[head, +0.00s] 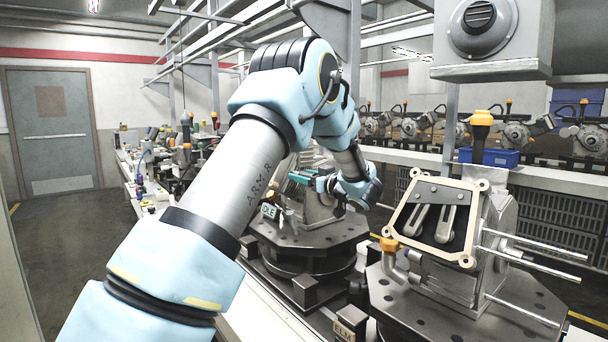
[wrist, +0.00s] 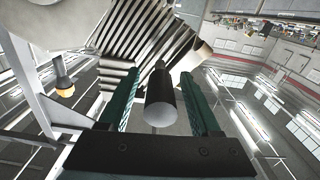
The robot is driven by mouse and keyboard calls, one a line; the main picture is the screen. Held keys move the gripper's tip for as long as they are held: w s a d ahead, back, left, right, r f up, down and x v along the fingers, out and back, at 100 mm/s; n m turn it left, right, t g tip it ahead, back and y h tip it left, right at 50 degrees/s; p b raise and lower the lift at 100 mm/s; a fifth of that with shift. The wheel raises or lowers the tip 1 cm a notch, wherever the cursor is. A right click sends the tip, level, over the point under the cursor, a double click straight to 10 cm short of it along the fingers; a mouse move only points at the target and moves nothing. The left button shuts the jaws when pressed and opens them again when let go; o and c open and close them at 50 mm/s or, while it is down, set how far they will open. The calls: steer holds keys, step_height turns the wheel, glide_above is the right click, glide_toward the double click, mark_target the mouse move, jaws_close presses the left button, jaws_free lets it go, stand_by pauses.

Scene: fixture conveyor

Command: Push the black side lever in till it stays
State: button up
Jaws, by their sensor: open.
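A dark lever with a thick round knob (wrist: 161,100) stands out from a finned metal fixture (wrist: 150,38) in the wrist view; it looks like the black side lever. The knob's pale end faces the camera. My gripper (wrist: 161,76) is open, with one teal finger on each side of the knob and visible space between. I cannot tell whether the fingertips touch the fixture. In the head view my gripper (head: 305,180) is at the middle fixture (head: 318,205), and the lever is hidden there.
A second fixture with a cream-framed plate (head: 437,218) and projecting rods stands close on the right. A small IDLE sign (head: 269,211) is beside the middle fixture. A blue bin (head: 490,157) sits behind. An amber lamp (wrist: 64,88) is at the left in the wrist view.

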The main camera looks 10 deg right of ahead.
jaws_close()
stand_by(0.5)
stand_by(0.9)
